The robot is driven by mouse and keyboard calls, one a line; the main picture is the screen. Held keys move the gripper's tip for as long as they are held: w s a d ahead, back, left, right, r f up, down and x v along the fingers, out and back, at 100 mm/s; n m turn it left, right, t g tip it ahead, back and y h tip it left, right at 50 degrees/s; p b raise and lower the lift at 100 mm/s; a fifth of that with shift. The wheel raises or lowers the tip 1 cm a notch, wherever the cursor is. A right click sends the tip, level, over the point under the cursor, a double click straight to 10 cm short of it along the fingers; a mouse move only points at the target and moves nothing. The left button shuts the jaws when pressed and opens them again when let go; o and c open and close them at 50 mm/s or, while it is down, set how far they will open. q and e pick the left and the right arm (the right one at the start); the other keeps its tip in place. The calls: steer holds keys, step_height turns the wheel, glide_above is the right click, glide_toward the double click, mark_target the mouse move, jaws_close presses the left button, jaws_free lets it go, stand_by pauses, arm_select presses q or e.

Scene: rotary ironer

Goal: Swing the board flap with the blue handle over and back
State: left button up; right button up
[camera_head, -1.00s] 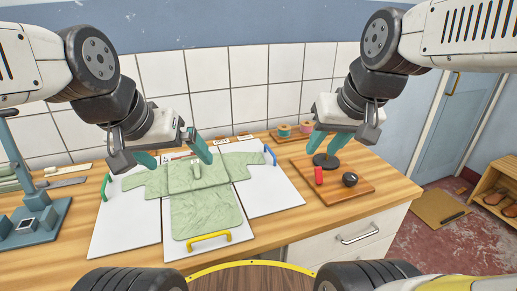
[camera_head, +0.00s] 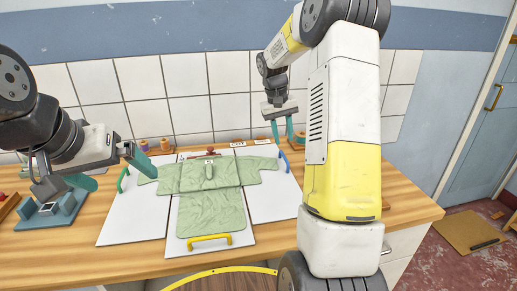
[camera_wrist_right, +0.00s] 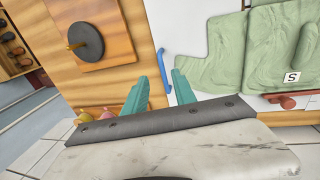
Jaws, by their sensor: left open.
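The white folding board lies flat on the wooden counter. Its right flap (camera_head: 268,203) carries the blue handle (camera_head: 285,162) at its outer edge. A pale green shirt (camera_head: 210,195) lies spread over the board, one sleeve on that flap. My right gripper (camera_head: 283,138) is open just behind the blue handle. In the right wrist view the handle (camera_wrist_right: 164,68) shows between the open teal fingertips (camera_wrist_right: 160,78); contact cannot be told. My left gripper (camera_head: 122,183) is open and empty, left of the board near the green handle (camera_head: 122,179).
A yellow handle (camera_head: 209,241) is on the board's front panel. A small wooden board with a dark disc (camera_wrist_right: 85,40) lies beside the right flap, mostly hidden by my right arm in the head view. Thread spools (camera_head: 164,144) stand at the back.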

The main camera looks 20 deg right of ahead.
mark_target(286, 159)
steer(key=f, duration=0.2)
steer(key=d+f, duration=0.1)
steer(key=f, duration=0.5)
steer(key=shift+w+d+f, duration=0.2)
steer(key=shift+w, duration=0.05)
steer(key=shift+c, duration=0.3)
jaws_close()
stand_by(0.9)
